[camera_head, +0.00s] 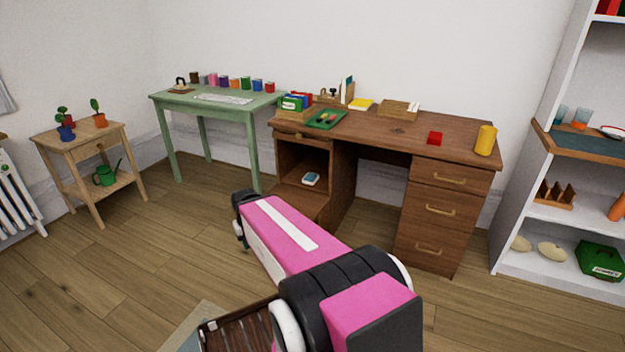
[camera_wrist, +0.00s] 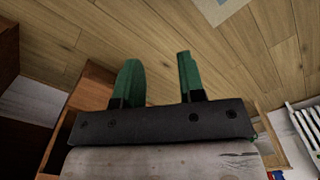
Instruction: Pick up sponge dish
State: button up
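I cannot pick out the sponge dish for sure. On the brown desk (camera_head: 384,125), a small red square thing (camera_head: 435,138) lies right of the middle, and a flat yellow thing (camera_head: 361,104) lies near the back edge. Either is too small to name. A small blue and white thing (camera_head: 311,179) lies in the desk's open left compartment. My gripper (camera_wrist: 158,75) shows in the wrist view with its two green fingers apart and only wooden floor seen between them. In the head view my pink arm reaches towards the desk, and its fingers are hidden.
A green tray (camera_head: 327,119), wooden boxes and a yellow cylinder (camera_head: 485,140) stand on the desk. A green table (camera_head: 180,99) with several coloured pots stands left. A white shelf (camera_head: 541,212) stands right. Floor (camera_head: 130,255) is clear at left.

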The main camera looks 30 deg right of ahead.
aim_at(311, 178)
jog(key=i+l+u, duration=0.1)
jog(key=l, duration=0.3)
jog(key=i+l+u, duration=0.15)
jog(key=l, duration=0.3)
jog(key=i+l+u, duration=0.1)
jog(key=i+l, duration=0.15)
jog(key=l, duration=0.2)
jog(key=i+l+u, duration=0.15)
jog(key=l, duration=0.35)
jog(key=l+u, duration=0.1)
jog(key=l, duration=0.35)
jog(key=i, duration=0.05)
